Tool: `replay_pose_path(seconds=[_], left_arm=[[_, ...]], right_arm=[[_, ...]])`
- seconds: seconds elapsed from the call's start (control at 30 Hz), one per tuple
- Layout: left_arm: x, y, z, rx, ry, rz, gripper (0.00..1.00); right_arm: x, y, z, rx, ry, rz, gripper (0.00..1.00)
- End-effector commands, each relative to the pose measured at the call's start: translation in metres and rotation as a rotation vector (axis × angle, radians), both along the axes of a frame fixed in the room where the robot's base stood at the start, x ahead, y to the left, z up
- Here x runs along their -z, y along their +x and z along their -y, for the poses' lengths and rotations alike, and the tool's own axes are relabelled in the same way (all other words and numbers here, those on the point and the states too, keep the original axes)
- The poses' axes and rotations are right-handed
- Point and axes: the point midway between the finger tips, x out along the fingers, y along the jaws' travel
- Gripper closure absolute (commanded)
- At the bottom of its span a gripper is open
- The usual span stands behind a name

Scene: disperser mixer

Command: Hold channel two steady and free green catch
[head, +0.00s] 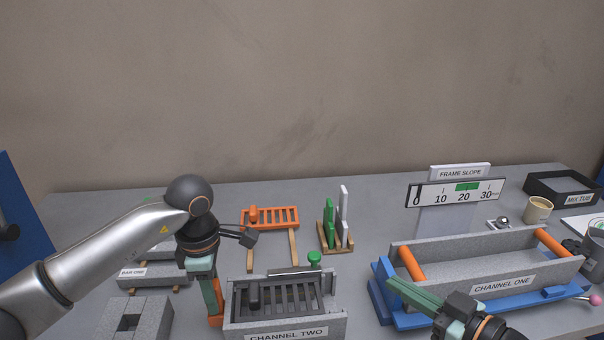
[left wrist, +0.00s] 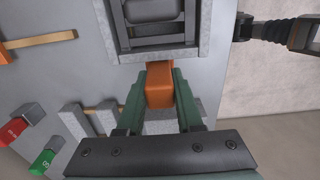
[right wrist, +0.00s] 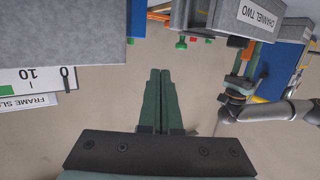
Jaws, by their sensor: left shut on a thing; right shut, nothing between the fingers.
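Channel two (head: 285,327) is a grey box with a dark slatted rack in it, at the front middle of the table. My left gripper (head: 214,300) is shut on its orange handle, at the box's left side. The left wrist view shows the orange handle (left wrist: 159,88) between the green fingers, against the grey channel wall (left wrist: 122,57). The green catch (head: 314,257) is a round knob at the back right of channel two; it also shows in the right wrist view (right wrist: 181,45). My right gripper (head: 392,284) is shut and empty, right of channel two and apart from the catch.
Channel one (head: 500,285), a grey trough in a blue frame with orange rollers, stands at the right beside my right gripper. A slope scale (head: 455,192) stands behind it. An orange rack (head: 272,217) and a wooden stand with green and white plates (head: 335,235) sit behind channel two.

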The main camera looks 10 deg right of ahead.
Motion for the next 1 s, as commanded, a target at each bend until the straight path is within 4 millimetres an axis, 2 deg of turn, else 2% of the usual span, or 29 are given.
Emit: replay_pose_path(seconds=[0.03, 0.07, 0.1, 0.7, 0.9, 1.0], left_arm=[[0.006, -0.002, 0.000, 0.005, 0.004, -0.010, 1.00], [0.006, -0.002, 0.000, 0.005, 0.004, -0.009, 0.62], [0.005, -0.002, 0.000, 0.005, 0.004, -0.009, 0.58], [-0.012, 0.000, 0.000, 0.000, 0.001, -0.001, 0.58], [-0.011, 0.000, 0.000, 0.000, 0.001, -0.001, 0.58], [-0.012, 0.000, 0.000, 0.000, 0.001, -0.001, 0.47]], right_arm=[[0.001, 0.000, 0.000, 0.000, 0.000, 0.000, 1.00], [0.001, 0.000, 0.000, 0.000, 0.000, 0.000, 1.00], [0.001, 0.000, 0.000, 0.000, 0.000, 0.000, 1.00], [-0.006, 0.000, 0.000, 0.000, 0.000, 0.000, 1.00], [-0.005, 0.000, 0.000, 0.000, 0.000, 0.000, 1.00], [-0.005, 0.000, 0.000, 0.000, 0.000, 0.000, 1.00]])
